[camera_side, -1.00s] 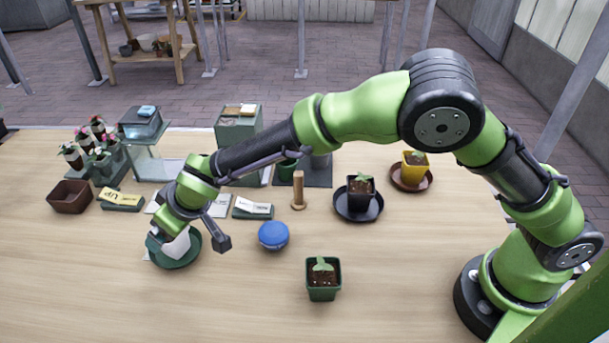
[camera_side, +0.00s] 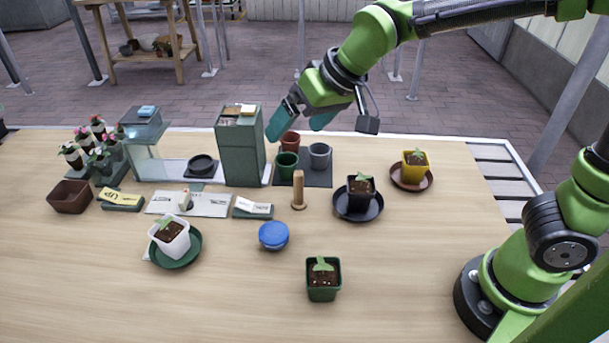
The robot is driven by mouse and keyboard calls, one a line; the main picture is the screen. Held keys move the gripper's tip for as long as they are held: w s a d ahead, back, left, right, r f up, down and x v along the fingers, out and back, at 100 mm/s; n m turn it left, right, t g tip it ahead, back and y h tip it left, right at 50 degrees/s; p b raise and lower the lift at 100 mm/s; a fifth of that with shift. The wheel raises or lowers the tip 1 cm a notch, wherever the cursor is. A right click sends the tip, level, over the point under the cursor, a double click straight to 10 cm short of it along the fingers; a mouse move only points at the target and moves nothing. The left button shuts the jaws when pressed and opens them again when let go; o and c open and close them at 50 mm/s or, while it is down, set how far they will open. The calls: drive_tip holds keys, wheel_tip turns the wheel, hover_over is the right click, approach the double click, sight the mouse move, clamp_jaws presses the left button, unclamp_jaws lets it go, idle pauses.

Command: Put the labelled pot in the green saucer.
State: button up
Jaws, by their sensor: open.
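A white pot (camera_side: 176,248) with soil and a green seedling sits in the green saucer (camera_side: 190,259) at the front left. It looks slightly tilted, and I cannot make out a label on it. My gripper (camera_side: 298,122) is open and empty, raised at the back above the small pots, well away from the saucer. A dark pot (camera_side: 361,193) stands in a dark saucer (camera_side: 350,213), and a yellow pot (camera_side: 415,172) in a brown saucer (camera_side: 398,182). A green pot (camera_side: 323,293) stands on the bare table at the front.
A blue-lidded round tin (camera_side: 273,236) and a wooden dibber (camera_side: 298,190) stand mid-table. A tall grey-green box (camera_side: 240,150) stands behind. Card holders (camera_side: 252,209), a brown square pot (camera_side: 70,197) and a flower rack lie left. The table front is mostly clear.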

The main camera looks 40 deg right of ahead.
drive_tip(key=s+d+m+t, duration=0.1)
drive_tip(key=s+d+m, duration=0.2)
drive_tip(key=s+d, duration=0.8)
drive_tip(key=s, duration=0.4)
drive_tip(key=shift+d+r+m+h, duration=0.2)
drive_tip(key=shift+d+m+h, duration=0.05)
drive_tip(key=shift+m+h, duration=0.05)
